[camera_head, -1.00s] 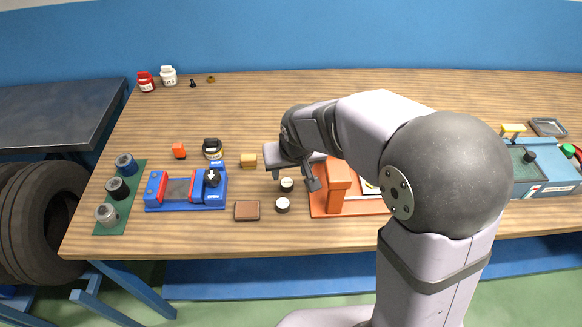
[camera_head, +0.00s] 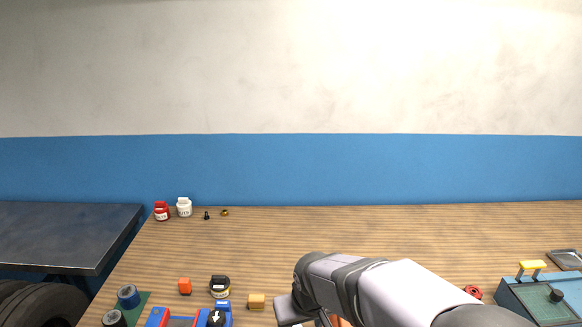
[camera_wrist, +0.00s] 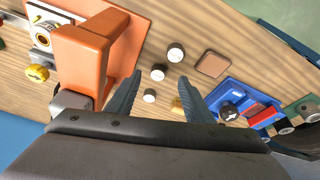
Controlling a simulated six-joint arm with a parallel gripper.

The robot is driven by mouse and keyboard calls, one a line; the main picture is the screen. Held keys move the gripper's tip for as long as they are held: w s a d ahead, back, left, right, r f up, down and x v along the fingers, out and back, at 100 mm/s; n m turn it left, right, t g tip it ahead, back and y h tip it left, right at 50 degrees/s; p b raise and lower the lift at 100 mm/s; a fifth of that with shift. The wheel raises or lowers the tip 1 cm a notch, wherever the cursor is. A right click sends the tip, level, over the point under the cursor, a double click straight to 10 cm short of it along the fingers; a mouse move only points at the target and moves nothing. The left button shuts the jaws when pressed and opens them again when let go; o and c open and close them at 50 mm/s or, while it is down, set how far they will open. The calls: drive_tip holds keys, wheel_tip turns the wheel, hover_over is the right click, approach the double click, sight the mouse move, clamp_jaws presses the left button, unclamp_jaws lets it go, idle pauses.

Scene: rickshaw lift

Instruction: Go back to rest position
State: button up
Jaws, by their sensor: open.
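My gripper (camera_wrist: 160,98) is open and empty in the wrist view, its two dark fingers spread apart above the wooden bench (camera_wrist: 180,20). Small white-topped round pieces (camera_wrist: 157,72) show between and beyond the fingers. An orange press-like stand (camera_wrist: 85,60) is close beside the left finger. In the head view my arm reaches in from the lower right. Only the back of my gripper shows at the bottom edge there, and its fingers are out of frame.
A blue-green machine (camera_head: 540,300) is at right. The bench's back is mostly clear.

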drive_tip(key=s+d+f+g, duration=0.2)
drive_tip(key=s+f, duration=0.1)
drive_tip(key=s, duration=0.3)
drive_tip(key=s+d+f+g, duration=0.1)
drive_tip(key=s+d+f, duration=0.15)
drive_tip(key=s, duration=0.45)
drive_tip(key=s+d+m, duration=0.3)
drive_tip(key=s+d, duration=0.1)
drive_tip(key=d, duration=0.3)
wheel_tip(320, 180, down, 8)
drive_tip(key=b, duration=0.8)
drive_tip(key=shift+g+h, duration=0.3)
drive_tip(key=shift+r, duration=0.2)
wheel_tip(320, 180, up, 8)
drive_tip(key=p, duration=0.8)
drive_tip(key=shift+r+p, duration=0.25)
drive_tip(key=shift+p, duration=0.15)
